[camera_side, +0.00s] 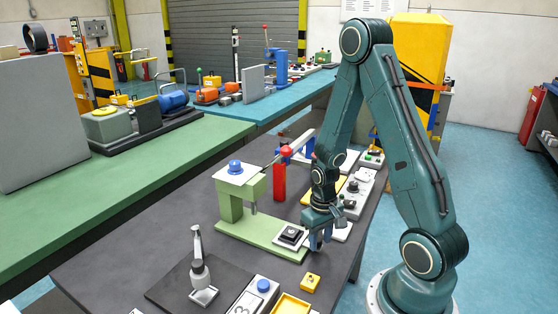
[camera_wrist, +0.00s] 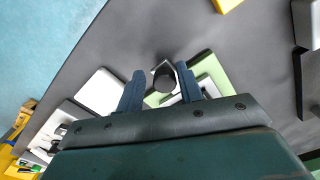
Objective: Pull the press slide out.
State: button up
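The green press (camera_side: 232,210) stands on the dark table, with a blue knob (camera_side: 235,166) on its white top. Its slide, a pale plate bearing a dark square block (camera_side: 291,236), lies at the front end of the green base. In the wrist view a black round knob (camera_wrist: 164,77) shows at the end of the slide. My gripper (camera_side: 321,242) is low beside this end. Its two blue fingers (camera_wrist: 161,92) are apart, with the knob between their tips and a gap at the left finger. I cannot tell whether the right finger touches the knob. My fingers hide the knob in the side view.
A red post with a lever (camera_side: 279,180) stands behind the press. A small yellow block (camera_side: 310,282) lies in front, near a yellow tray (camera_side: 290,306). A grey toggle device (camera_side: 199,275) stands at front left. Pale panels (camera_wrist: 98,92) lie left of my fingers.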

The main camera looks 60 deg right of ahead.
jog(key=shift+o, duration=0.7)
jog(key=shift+w, duration=0.1)
jog(key=shift+w+r, duration=0.1)
jog(key=shift+r, duration=0.05)
jog(key=shift+r, duration=0.15)
notch_tip(320, 180, up, 13)
dwell(0.4)
jog(key=shift+r, duration=0.15)
